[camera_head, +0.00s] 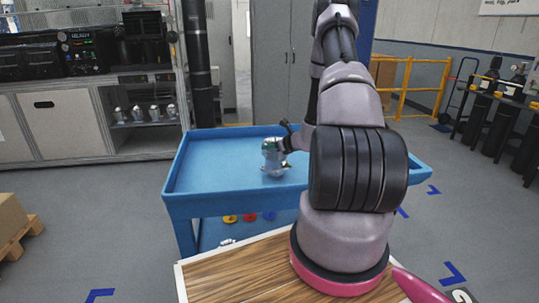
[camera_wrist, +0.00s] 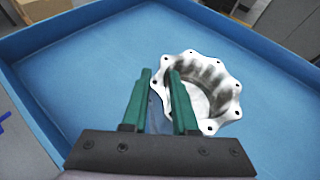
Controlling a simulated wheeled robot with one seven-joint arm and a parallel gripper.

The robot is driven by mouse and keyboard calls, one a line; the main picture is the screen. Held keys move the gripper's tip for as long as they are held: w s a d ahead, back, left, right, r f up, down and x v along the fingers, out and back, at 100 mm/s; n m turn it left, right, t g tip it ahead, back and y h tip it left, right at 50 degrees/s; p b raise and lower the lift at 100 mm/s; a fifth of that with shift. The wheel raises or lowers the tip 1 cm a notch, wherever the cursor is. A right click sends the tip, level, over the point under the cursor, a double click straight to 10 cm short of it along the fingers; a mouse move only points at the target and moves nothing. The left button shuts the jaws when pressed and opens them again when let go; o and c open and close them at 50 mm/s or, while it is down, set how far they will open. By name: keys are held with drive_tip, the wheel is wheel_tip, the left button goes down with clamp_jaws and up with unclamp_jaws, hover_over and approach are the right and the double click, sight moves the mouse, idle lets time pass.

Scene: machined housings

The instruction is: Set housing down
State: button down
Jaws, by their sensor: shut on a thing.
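A silvery machined housing (camera_head: 275,158) is at the middle of the blue cart's top tray (camera_head: 215,165). In the wrist view the housing (camera_wrist: 205,90) shows its open round cavity and a scalloped flange with bolt holes facing the camera. My gripper (camera_wrist: 162,85) has green fingers and is shut on the housing's near left wall, one finger inside the cavity and one outside. In the head view my gripper (camera_head: 284,143) reaches the housing from the right. The housing looks upright; I cannot tell whether its base touches the tray.
The tray has raised blue rims and is otherwise bare, with free room left of the housing. Several similar housings (camera_head: 145,113) stand on a shelf under the workbench at the back left. A wooden top (camera_head: 235,270) lies in front of the cart.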

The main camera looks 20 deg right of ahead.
sight(273, 153)
drive_tip(key=shift+f, duration=1.6)
drive_tip(key=c, duration=0.7)
unclamp_jaws()
drive_tip(key=shift+o, duration=0.2)
drive_tip(key=shift+s, duration=0.1)
drive_tip(key=v, duration=1.2)
drive_tip(key=s+a+r+n+g+y, duration=0.3)
drive_tip(key=a+r+n, duration=0.4)
drive_tip(key=a+r, duration=0.35)
drive_tip(key=s+a+r+n+g+y, duration=0.2)
drive_tip(key=s+a+r+n+g, duration=0.1)
drive_tip(key=a+r+n, duration=0.75)
drive_tip(key=s+r+n+t+h, duration=0.1)
drive_tip(key=s+r+n+h, duration=0.6)
drive_tip(key=s+r, duration=0.8)
drive_tip(key=s+n, duration=0.3)
drive_tip(key=shift+s+r, duration=0.4)
